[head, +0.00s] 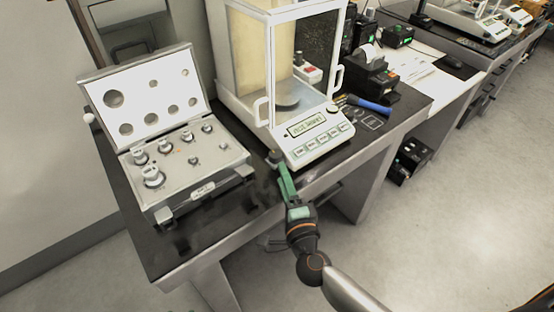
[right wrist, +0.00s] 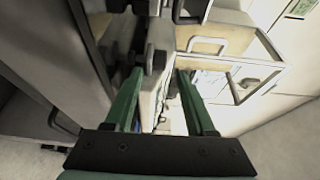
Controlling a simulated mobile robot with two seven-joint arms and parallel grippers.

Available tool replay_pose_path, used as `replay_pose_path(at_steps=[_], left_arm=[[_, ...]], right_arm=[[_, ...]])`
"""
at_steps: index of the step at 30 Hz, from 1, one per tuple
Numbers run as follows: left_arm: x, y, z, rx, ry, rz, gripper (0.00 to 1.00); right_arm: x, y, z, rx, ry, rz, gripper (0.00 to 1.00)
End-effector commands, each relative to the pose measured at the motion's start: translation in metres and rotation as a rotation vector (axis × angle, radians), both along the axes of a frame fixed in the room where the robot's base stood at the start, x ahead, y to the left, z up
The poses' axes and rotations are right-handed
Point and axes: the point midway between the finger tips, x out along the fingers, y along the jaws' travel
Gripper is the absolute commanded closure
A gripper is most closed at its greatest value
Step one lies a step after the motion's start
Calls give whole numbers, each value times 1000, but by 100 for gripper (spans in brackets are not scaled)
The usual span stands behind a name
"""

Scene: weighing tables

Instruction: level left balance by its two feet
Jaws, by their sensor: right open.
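The left balance (head: 318,135) stands on the dark-topped table, with a glass draft shield above its white front panel. The other foot is hidden. My right gripper (head: 281,172) points at this corner from the front, its green fingertips close to the foot. In the right wrist view the fingers are apart, with a dark round knob (right wrist: 156,60), apparently the foot, between and beyond them. Contact cannot be told. My left gripper is out of view.
An open case of weights (head: 180,165) stands close at the left of the balance. A blue-handled tool (head: 370,104) and a black printer (head: 370,75) lie to the right. The table's front edge (head: 330,180) runs below my gripper. Another balance stands at the far right.

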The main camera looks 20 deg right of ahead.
Motion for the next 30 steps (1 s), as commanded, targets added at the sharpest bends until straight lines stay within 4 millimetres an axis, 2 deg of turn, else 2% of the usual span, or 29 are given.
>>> replay_pose_path(at_steps=[3, 9, 15, 23, 30], left_arm=[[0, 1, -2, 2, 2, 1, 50], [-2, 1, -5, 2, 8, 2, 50], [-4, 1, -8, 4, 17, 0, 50], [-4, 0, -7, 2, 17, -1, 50], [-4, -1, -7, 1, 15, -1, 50]], right_arm=[[24, -1, 0, -1, -2, 1, 45], [51, -2, -1, -2, -1, 0, 45], [63, -3, -1, -2, 1, 1, 45], [64, -3, 0, -2, 1, 1, 45], [63, -3, 0, -1, 1, 1, 69]])
